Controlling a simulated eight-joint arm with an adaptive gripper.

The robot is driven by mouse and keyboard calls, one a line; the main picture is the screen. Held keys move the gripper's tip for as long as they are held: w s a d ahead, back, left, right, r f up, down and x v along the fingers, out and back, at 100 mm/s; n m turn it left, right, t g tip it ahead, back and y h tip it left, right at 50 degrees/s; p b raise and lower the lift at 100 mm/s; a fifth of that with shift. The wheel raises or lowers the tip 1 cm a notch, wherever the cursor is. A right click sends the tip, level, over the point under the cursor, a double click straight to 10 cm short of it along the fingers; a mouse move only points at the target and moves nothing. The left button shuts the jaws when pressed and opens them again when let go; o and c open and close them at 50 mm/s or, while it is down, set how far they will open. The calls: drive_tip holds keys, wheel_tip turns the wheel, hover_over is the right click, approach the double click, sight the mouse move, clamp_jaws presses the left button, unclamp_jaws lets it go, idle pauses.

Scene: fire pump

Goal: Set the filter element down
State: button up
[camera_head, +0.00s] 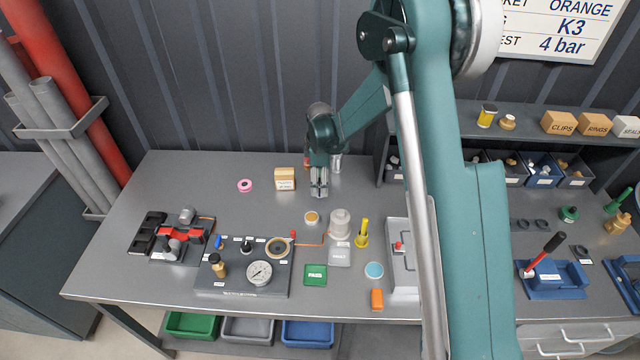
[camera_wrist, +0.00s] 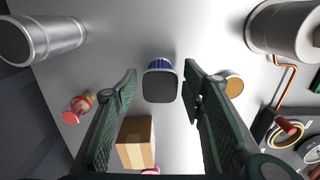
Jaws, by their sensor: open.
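My gripper (camera_head: 319,192) points down over the back middle of the grey bench. In the wrist view its two green fingers (camera_wrist: 161,75) are spread apart. Between them is the filter element (camera_wrist: 161,88), with a dark rounded-square end cap facing the camera and a blue ribbed side showing above it. A gap shows between the cap and each finger. In the head view my gripper hides most or all of the element. Its base is hidden, so I cannot fully tell how it meets the bench.
A cardboard box (camera_head: 285,179) and a pink ring (camera_head: 245,185) lie left of my gripper. A tan disc (camera_head: 311,217) and a grey canister (camera_head: 340,223) stand in front. A metal cylinder (camera_wrist: 42,38) and a small red item (camera_wrist: 77,108) are close behind. The back left bench is clear.

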wheel_tip(320, 180, up, 12)
idle(0.7)
drive_tip(key=shift+d+r, duration=0.1)
drive_tip(key=shift+r, duration=0.1)
idle(0.7)
drive_tip(key=s+d+r+m+t, duration=0.3)
drive_tip(key=s+d+r+m, duration=0.6)
drive_tip(key=s+d+r, duration=0.85)
drive_tip(key=s+d+m+t, duration=0.2)
drive_tip(key=s+d+m, duration=0.2)
drive_tip(key=s, duration=0.7)
drive_tip(key=s+d+r+m+t, duration=0.1)
drive_tip(key=s+d+m, duration=0.3)
drive_tip(key=s, duration=0.7)
drive_tip(key=shift+s+d+m+t, duration=0.2)
drive_tip(key=shift+s+m+t, duration=0.15)
drive_tip(key=shift+m+t, duration=0.2)
